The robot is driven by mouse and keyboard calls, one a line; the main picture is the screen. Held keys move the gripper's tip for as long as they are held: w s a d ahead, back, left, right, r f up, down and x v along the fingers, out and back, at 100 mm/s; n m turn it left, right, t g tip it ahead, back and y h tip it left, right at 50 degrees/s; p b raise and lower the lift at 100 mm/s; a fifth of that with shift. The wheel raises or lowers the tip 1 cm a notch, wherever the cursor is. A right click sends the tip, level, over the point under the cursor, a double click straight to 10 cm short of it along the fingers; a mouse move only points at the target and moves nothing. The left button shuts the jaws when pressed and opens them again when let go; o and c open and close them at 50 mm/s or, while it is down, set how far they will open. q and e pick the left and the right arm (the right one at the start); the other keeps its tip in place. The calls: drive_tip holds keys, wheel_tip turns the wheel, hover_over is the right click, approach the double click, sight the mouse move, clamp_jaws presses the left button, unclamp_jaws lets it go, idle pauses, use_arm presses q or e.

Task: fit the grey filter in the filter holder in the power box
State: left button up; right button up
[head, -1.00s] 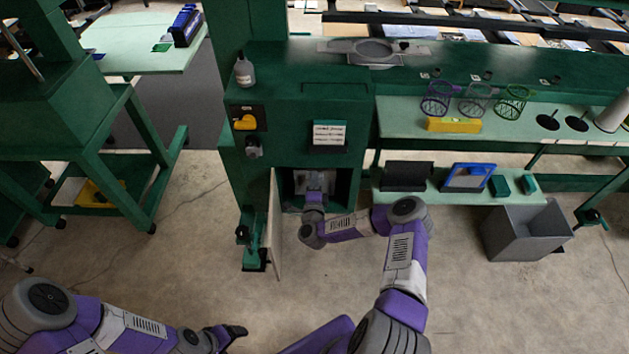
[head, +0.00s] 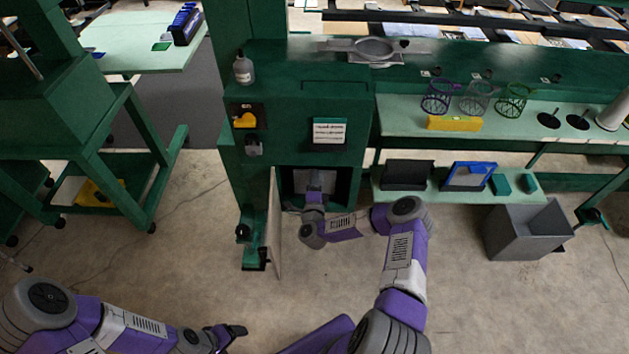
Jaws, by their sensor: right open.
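The power box (head: 293,130) is a green cabinet with its lower compartment open and its pale door (head: 274,225) swung out toward me. My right arm reaches into this compartment. My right gripper (head: 314,188) is open at the opening, in front of a flat grey panel (head: 327,178) that looks like the grey filter. My gripper partly covers it. The filter holder cannot be made out apart from this panel, so I cannot tell how the panel is seated. My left gripper (head: 238,331) is low in the view, away from the box; its jaw state is unclear.
A dark-framed panel (head: 407,175) and a blue-framed panel (head: 467,177) stand on the lower shelf at right. Purple, grey and green wire baskets (head: 475,97) are above. A grey bin (head: 525,230) stands on the floor. The floor before the box is free.

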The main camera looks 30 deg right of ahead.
drive_tip(key=shift+s, duration=0.1)
drive_tip(key=p+v, duration=0.2)
drive_tip(key=v, duration=0.5)
drive_tip(key=shift+a, duration=0.15)
drive_tip(key=shift+s+f, duration=0.1)
drive_tip(key=shift+s, duration=0.15)
